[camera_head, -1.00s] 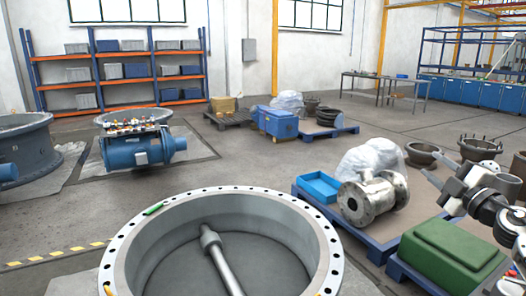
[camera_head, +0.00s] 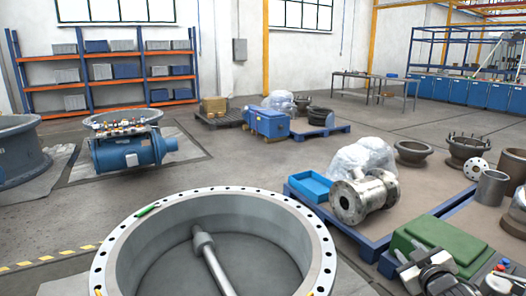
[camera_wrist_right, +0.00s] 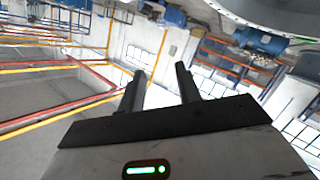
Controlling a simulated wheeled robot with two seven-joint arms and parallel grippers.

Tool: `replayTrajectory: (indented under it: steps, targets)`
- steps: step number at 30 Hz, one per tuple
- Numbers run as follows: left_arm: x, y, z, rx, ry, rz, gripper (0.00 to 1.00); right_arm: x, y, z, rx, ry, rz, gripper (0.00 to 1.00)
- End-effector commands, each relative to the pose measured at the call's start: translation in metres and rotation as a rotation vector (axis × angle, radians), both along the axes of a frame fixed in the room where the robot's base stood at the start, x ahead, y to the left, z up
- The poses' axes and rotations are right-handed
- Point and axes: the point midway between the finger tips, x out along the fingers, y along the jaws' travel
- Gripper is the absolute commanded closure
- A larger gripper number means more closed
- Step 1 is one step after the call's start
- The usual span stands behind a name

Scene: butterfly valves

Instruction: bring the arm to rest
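My right gripper (camera_head: 428,274) shows at the bottom right edge of the head view, in front of the green case (camera_head: 430,244). In the right wrist view my right gripper (camera_wrist_right: 160,80) has its two dark fingers apart, with nothing between them. The wrist view looks tilted out over the hall. My left gripper is in neither view.
A large flanged valve ring (camera_head: 318,240) with a shaft inside stands in front. A blue pallet (camera_head: 368,246) at right carries a metal valve body (camera_head: 362,197) and a blue tray (camera_head: 309,186). A blue actuator (camera_head: 128,152) stands at left.

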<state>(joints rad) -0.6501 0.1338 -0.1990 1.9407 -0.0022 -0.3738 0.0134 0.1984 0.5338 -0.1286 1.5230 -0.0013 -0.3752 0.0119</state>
Motion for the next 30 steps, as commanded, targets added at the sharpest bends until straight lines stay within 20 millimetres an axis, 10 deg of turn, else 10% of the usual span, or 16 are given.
replayTrajectory:
  steps: [9,18,30]
  targets:
    - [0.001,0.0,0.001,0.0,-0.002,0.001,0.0,-0.15,0.136,-0.145,0.25,0.263,0.117,0.66]
    - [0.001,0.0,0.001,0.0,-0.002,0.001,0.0,-0.28,0.213,-0.182,0.467,0.433,0.102,0.66]
    - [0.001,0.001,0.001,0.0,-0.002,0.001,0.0,-0.297,0.221,-0.183,0.497,0.455,0.093,0.66]
